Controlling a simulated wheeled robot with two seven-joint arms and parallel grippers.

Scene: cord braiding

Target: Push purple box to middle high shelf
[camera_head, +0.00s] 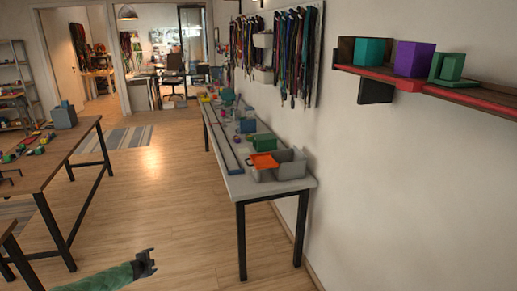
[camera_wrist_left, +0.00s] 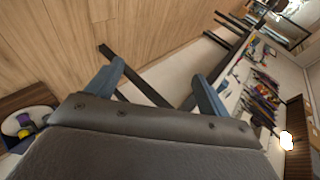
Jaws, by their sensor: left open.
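The purple box (camera_head: 413,59) sits on the wall shelf (camera_head: 460,97) at the upper right, between a teal box (camera_head: 372,51) and a green open-framed block (camera_head: 446,69). The shelf is dark wood with a red front edge. My left gripper (camera_head: 147,263) is low over the floor at the bottom left, far from the shelf. In the left wrist view its two blue fingers (camera_wrist_left: 163,88) are spread wide with nothing between them. My right gripper is in neither view.
A long grey table (camera_head: 240,185) runs along the right wall with a grey bin (camera_head: 290,164) and an orange tray (camera_head: 263,161). A wooden table (camera_head: 60,160) stands at the left. Cords (camera_head: 300,50) hang on the wall. The floor between the tables is free.

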